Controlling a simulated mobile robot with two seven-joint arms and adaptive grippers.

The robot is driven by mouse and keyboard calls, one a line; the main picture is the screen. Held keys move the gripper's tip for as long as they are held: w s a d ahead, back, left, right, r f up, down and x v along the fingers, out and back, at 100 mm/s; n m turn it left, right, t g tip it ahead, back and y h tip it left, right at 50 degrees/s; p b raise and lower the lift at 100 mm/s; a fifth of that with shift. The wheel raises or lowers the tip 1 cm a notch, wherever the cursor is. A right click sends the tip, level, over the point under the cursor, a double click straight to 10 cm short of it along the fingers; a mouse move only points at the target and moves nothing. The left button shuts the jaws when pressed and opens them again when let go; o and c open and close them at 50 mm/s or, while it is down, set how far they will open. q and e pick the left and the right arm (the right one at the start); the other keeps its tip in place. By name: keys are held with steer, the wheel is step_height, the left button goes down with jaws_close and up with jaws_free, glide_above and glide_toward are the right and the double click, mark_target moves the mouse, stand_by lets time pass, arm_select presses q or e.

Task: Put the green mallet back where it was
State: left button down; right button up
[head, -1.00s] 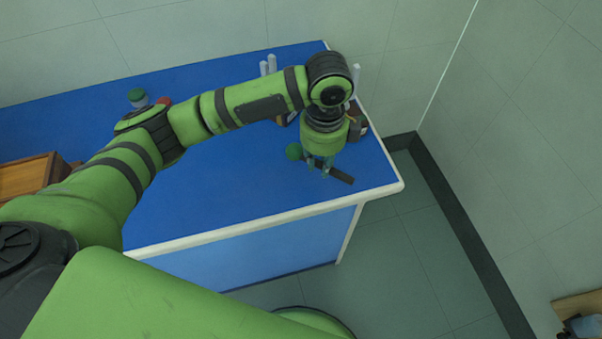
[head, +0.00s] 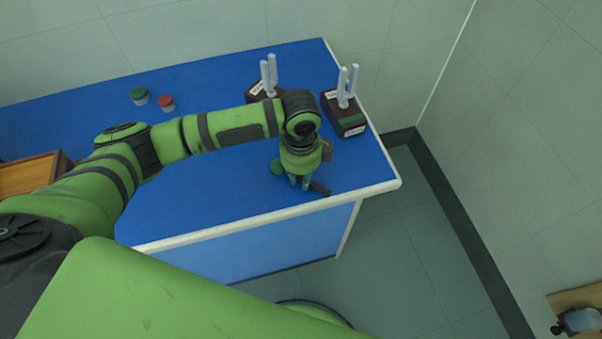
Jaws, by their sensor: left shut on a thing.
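The green mallet (head: 277,168) has a round green head and a dark handle. Its head shows left of my left gripper (head: 299,184) and its handle end (head: 320,189) shows to the right. My left gripper points down and is shut on the mallet, close over the front right part of the blue bench (head: 215,185). The fingers and wrist hide the mallet's middle. I cannot tell whether the mallet touches the bench top. My right gripper is not in view.
Two tuning forks on dark boxes stand at the back right: a left one (head: 269,75) partly behind my arm, and a right one (head: 345,115). A green-lidded jar (head: 139,96) and a red-lidded jar (head: 166,103) stand further left. A wooden box (head: 28,178) sits at the left edge.

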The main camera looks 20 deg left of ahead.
mark_target(301, 180)
arm_select(q)
steer(key=c, duration=1.1)
jaws_free()
steer(key=shift+f, duration=0.1)
step_height(301, 180, up, 12)
steer(key=b, duration=0.1)
steer(key=shift+r+b, duration=0.2)
steer(key=shift+b, duration=0.15)
